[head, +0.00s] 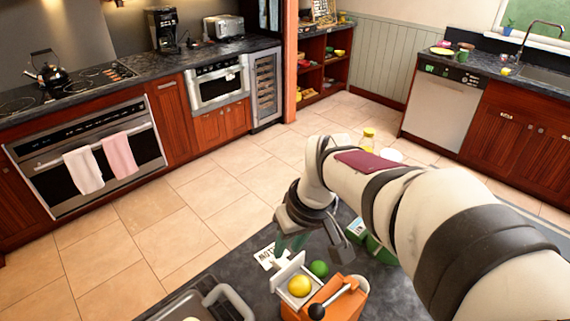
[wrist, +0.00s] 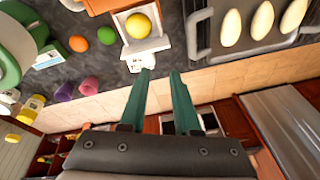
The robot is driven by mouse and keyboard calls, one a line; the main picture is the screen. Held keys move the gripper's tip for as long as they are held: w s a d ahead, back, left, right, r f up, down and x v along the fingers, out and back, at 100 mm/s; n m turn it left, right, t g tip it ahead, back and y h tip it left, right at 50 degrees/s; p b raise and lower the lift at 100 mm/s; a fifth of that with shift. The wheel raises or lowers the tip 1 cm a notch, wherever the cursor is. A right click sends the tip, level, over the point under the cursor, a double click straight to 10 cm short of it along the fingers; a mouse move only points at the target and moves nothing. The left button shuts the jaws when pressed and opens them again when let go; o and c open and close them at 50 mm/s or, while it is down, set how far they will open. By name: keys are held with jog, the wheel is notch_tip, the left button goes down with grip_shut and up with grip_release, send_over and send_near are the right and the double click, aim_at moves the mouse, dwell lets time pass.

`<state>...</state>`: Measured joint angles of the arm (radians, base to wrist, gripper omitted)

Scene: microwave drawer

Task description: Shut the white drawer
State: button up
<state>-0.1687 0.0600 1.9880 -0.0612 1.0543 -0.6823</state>
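The white drawer (head: 285,273) stands pulled out of a small orange toy microwave (head: 340,303), and a yellow ball (head: 300,286) sits in it. In the wrist view the white drawer (wrist: 151,46) is at top centre, with the yellow ball (wrist: 138,26) inside and its front panel toward my fingers. My gripper (wrist: 161,72) has two green fingers apart with nothing between them. The fingertips are close to the drawer front; I cannot tell whether they touch. In the head view my gripper (head: 292,243) is just beyond the drawer, partly hidden by my wrist.
A green ball (head: 319,268) lies beside the drawer. A grey tray (wrist: 200,48) with white eggs is on the drawer's other side. The floor beyond is clear.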

aim_at(298, 282)
jog(key=w+a+f+n, duration=0.1)
jog(key=w, duration=0.1)
jog(key=w+a+n, duration=0.1)
jog(key=w+a, duration=0.1)
jog(key=w, duration=0.1)
jog(key=w+a+f+n, duration=0.1)
jog(key=w, duration=0.1)
jog(key=shift+w+a+f+n+t, duration=0.2)
jog(key=shift+w+f+n+t, duration=0.1)
jog(key=shift+n+t, duration=0.1)
grip_shut()
notch_tip(298, 282, down, 9)
jog(key=shift+s+d, duration=0.35)
jog(key=shift+d, duration=0.05)
jog(key=shift+r, duration=0.1)
jog(key=s+d, duration=0.6)
jog(key=shift+s+d, duration=0.35)
jog(key=shift+s, duration=0.05)
jog(key=shift+a, duration=0.1)
